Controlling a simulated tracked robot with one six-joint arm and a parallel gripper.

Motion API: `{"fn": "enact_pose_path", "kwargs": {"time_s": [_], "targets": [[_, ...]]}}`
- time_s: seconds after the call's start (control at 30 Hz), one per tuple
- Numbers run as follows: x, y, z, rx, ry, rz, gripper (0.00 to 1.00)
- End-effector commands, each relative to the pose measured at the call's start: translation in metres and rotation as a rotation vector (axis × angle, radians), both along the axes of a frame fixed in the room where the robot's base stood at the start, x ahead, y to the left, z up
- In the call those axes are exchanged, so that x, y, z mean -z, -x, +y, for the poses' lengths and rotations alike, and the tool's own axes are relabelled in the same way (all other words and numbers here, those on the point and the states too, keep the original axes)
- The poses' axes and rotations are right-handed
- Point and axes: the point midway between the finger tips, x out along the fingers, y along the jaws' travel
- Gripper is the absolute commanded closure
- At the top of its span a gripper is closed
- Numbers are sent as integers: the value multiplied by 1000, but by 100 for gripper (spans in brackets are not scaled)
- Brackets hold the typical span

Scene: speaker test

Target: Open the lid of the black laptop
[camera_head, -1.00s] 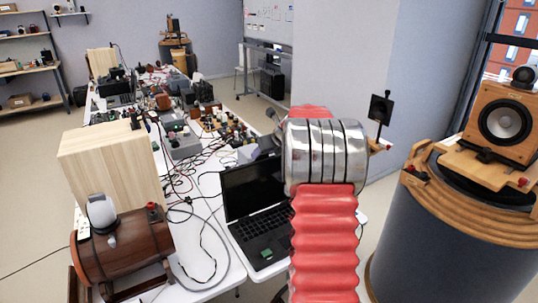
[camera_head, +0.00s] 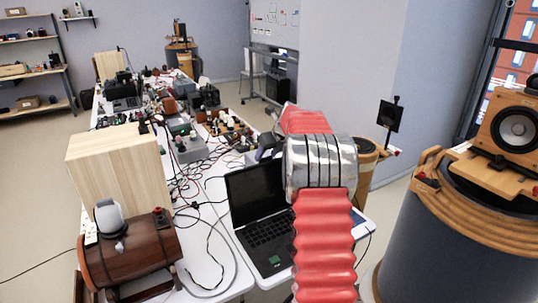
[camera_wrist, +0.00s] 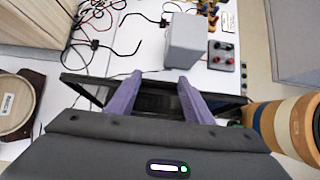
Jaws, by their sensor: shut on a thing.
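The black laptop (camera_head: 262,232) stands open on the white table in the head view. Its lid (camera_head: 252,194) is raised with the dark screen facing me, and my arm covers its right part. In the wrist view the laptop (camera_wrist: 88,86) is a dark strip across the middle. My gripper (camera_wrist: 160,78) has two purple fingers set apart, with a black part of the laptop between them. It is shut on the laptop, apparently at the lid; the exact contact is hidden. My fingertips are hidden in the head view.
A pale wooden box (camera_head: 115,175) and a brown barrel-shaped speaker (camera_head: 128,245) stand left of the laptop. Cables and electronics crowd the table behind. A grey box (camera_wrist: 187,40) lies beyond my fingers. A large round stand with a wooden speaker (camera_head: 515,132) is at right.

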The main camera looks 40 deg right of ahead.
Motion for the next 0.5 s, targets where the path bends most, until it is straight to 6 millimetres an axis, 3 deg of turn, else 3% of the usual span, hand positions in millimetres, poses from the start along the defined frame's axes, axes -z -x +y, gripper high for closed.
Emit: {"fn": "enact_pose_path", "kwargs": {"time_s": [0.2, 0.23, 0.5], "targets": [[-4, -2, 0, 1, 4, -8, 94], [-4, -2, 0, 1, 4, -8, 51], [-2, -2, 1, -1, 3, -4, 34]]}}
